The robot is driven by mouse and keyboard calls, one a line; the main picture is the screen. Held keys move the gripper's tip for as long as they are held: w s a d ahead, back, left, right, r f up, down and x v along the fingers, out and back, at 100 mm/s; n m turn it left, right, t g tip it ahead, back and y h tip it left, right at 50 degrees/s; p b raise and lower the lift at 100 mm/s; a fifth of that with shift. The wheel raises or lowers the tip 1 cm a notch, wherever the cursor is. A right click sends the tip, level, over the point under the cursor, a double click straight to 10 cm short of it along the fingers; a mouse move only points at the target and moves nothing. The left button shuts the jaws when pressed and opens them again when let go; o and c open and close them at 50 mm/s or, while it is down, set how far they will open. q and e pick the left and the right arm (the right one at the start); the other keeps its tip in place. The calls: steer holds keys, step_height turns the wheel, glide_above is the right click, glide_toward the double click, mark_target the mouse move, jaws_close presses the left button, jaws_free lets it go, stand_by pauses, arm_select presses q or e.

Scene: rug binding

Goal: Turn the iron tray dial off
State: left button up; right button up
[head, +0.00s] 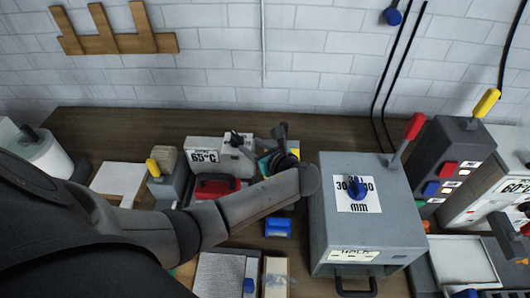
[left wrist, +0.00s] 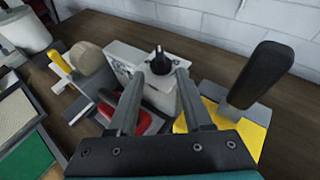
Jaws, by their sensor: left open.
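The iron tray dial is a small black knob (head: 236,138) on top of a light grey box (head: 203,157) marked 65°C in the head view. In the left wrist view the knob (left wrist: 161,62) stands upright just beyond and between my fingertips. My left gripper (left wrist: 160,84) is open and empty, with its two grey fingers apart and pointing toward the knob; no contact shows. In the head view my left gripper (head: 266,162) is to the right of the box, partly hidden by my wrist. A red iron (head: 215,188) sits in front of the box. The dial's setting is too small to read.
A yellow plate with a thick black handle (left wrist: 256,76) stands close right of my gripper. A wooden-knobbed grey device with a yellow lever (head: 153,167) stands left. A large grey box with a blue knob (head: 358,186) stands right. The bench behind the dial is clear.

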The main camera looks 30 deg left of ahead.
arm_select(q)
steer(key=v, duration=0.6)
steer(key=shift+d+r, duration=0.15)
steer(key=shift+d, duration=0.05)
steer(key=shift+o, duration=0.4)
steer(key=shift+s, duration=0.1)
